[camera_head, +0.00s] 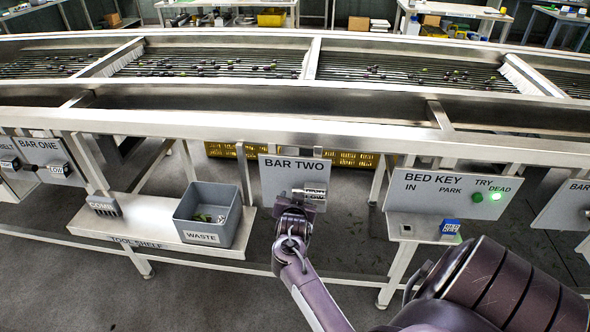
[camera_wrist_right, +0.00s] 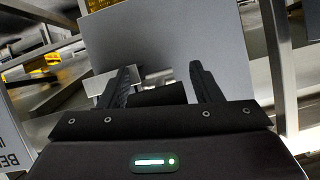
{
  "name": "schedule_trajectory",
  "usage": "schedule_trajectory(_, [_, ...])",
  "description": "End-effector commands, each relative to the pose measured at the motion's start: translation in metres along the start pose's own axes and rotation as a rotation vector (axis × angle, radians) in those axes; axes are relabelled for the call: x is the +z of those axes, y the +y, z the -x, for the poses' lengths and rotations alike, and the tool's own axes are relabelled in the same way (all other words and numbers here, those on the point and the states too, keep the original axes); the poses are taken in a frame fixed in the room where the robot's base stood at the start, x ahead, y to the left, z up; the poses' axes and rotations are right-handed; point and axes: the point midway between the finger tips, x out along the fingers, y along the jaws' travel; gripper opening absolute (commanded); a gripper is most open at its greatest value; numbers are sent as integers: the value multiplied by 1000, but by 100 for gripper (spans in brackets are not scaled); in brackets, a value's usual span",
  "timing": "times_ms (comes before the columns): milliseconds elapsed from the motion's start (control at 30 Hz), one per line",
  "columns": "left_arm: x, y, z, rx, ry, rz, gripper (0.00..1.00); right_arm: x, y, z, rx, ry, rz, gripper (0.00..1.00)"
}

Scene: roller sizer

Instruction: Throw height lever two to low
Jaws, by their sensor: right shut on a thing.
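The grey BAR TWO panel (camera_head: 272,183) hangs from the machine's front rail in the middle of the head view. A small lettered metal plate (camera_head: 315,194) sits at its lower right; I cannot read its words surely. My right gripper (camera_head: 297,208) is right in front of the panel's lower part. In the right wrist view my right gripper (camera_wrist_right: 163,88) has its two fingers on either side of a dark lever handle (camera_wrist_right: 158,96) and is shut on it. The gripper hides most of the lever in the head view, so its setting is not clear. My left gripper is out of view.
A grey WASTE bin (camera_head: 208,213) and a comb (camera_head: 103,206) are on the tool shelf (camera_head: 150,222) to the left. The BED KEY panel (camera_head: 450,192), with a green light, hangs to the right. The BAR ONE panel (camera_head: 45,160) is far left. The roller bed lies behind.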

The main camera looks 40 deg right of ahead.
Motion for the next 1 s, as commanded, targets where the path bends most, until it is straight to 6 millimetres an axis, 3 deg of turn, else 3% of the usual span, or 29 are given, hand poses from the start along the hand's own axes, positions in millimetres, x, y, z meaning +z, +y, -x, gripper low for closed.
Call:
schedule_trajectory(33, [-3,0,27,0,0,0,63,-14,-3,6,11,-47,-3,17])
schedule_trajectory(100, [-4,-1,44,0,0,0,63,-16,-3,7,23,-111,-7,17])
schedule_trajectory(400, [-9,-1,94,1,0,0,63,-20,-4,6,68,-355,-22,17])
schedule_trajectory(700, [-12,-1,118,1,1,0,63,-21,-4,4,98,-509,-32,17])
schedule_trajectory(1000, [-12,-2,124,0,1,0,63,-19,-3,3,108,-565,-34,17])
